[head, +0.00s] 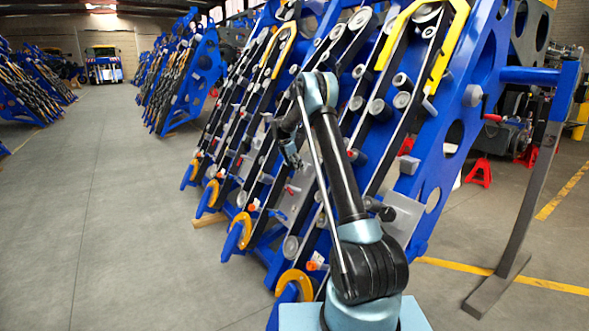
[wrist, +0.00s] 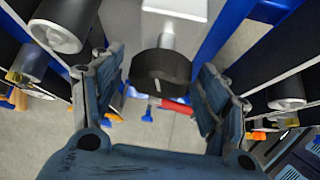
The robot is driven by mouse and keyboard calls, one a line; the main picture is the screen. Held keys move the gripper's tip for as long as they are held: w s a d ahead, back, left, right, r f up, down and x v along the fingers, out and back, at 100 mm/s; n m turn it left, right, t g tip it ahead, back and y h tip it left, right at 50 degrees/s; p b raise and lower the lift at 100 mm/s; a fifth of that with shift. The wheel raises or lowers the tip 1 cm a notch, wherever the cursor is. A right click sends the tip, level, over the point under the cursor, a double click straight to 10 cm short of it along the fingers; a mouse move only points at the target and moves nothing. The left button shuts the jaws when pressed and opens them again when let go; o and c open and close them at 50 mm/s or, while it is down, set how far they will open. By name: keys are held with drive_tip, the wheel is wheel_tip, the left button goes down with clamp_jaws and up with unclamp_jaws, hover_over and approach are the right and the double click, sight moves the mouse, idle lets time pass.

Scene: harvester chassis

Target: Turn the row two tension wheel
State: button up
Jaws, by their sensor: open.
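A black round wheel (wrist: 161,72) on a light metal shaft shows in the middle of the wrist view, below a white block. I take it for the tension wheel; the frames do not label its row. My gripper (wrist: 156,66) is open, with one blue-grey finger on each side of the wheel. Gaps show between the wheel and both fingers, and nothing is held. In the head view my gripper (head: 292,152) hangs in front of the slanted blue harvester chassis (head: 437,175), near its middle rows. The wheel there is hidden or too small to make out.
Grey rollers (wrist: 62,22) and black belts flank my gripper closely. A red part (wrist: 178,105) lies beyond the wheel. Yellow guards (head: 440,55) and a blue side frame with a grey post (head: 525,190) stand to the right. Open grey floor (head: 110,230) lies left.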

drive_tip(key=shift+f, duration=0.2)
drive_tip(key=c, duration=1.1)
drive_tip(key=shift+o, duration=0.2)
drive_tip(key=shift+m+t+y, duration=0.6)
drive_tip(key=shift+m+t, duration=1.2)
drive_tip(key=shift+m, duration=0.3)
drive_tip(key=o, duration=1.1)
drive_tip(key=shift+c, duration=0.2)
